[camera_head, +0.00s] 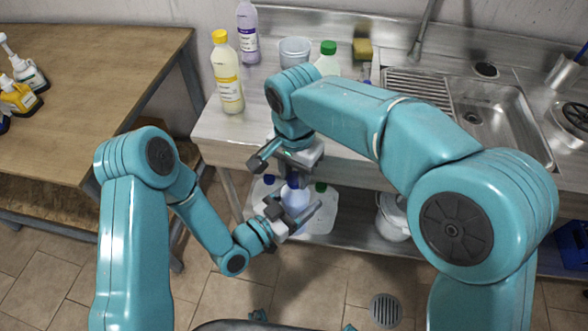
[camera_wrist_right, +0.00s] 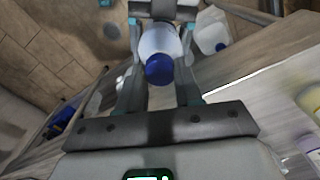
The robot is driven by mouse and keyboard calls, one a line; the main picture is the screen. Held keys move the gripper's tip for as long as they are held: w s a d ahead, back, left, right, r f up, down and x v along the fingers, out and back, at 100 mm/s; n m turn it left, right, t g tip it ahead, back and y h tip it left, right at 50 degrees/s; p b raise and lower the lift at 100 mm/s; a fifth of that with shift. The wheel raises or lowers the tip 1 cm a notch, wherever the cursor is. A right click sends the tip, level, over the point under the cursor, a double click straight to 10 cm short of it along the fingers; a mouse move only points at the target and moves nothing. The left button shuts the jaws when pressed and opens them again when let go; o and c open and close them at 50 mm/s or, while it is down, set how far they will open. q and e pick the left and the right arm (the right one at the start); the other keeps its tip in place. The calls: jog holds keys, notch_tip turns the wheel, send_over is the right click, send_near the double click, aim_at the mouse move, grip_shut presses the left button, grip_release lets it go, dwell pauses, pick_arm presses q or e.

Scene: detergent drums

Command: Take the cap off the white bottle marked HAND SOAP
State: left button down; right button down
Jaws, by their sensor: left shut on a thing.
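A whitish bottle (camera_head: 295,198) is upright or nearly so in front of the sink bench in the head view. My left gripper (camera_head: 290,217) is shut on its body. In the right wrist view the bottle (camera_wrist_right: 158,42) has a blue cap (camera_wrist_right: 159,69) facing the camera, and the left gripper shows behind it at the top. My right gripper (camera_head: 282,163) is above the bottle, with its fingers apart on either side of the cap and a gap showing. No label can be read.
On the bench stand a yellow-capped bottle (camera_head: 227,75), a purple bottle (camera_head: 248,35), a grey tub (camera_head: 294,50) and a green-capped bottle (camera_head: 328,60). Pale containers (camera_head: 322,215) and a white bucket (camera_head: 392,215) stand low behind the bottle. A wooden table (camera_head: 90,80) is at left.

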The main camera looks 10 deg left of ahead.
jog(key=n, duration=0.5)
jog(key=shift+a+r+n, duration=0.1)
jog(key=shift+a+n, duration=0.2)
jog(key=shift+n, duration=0.1)
jog(key=n, duration=0.2)
jog(key=shift+s+n, duration=0.1)
jog(key=shift+n, duration=0.3)
jog(key=n, duration=0.4)
jog(key=shift+d+n, duration=0.1)
jog(key=shift+n, duration=0.3)
jog(key=n, duration=1.3)
jog(key=shift+d, duration=0.15)
jog(key=n, duration=0.5)
jog(key=shift+r, duration=0.1)
jog(key=n, duration=0.5)
jog(key=shift+w+d, duration=0.1)
jog(key=shift+w, duration=0.1)
jog(key=n, duration=0.5)
jog(key=shift+w+n, duration=0.1)
jog(key=shift+n, duration=0.2)
jog(key=n, duration=0.5)
jog(key=shift+w+n, duration=0.15)
jog(key=shift+n, duration=0.25)
jog(key=shift+d, duration=0.1)
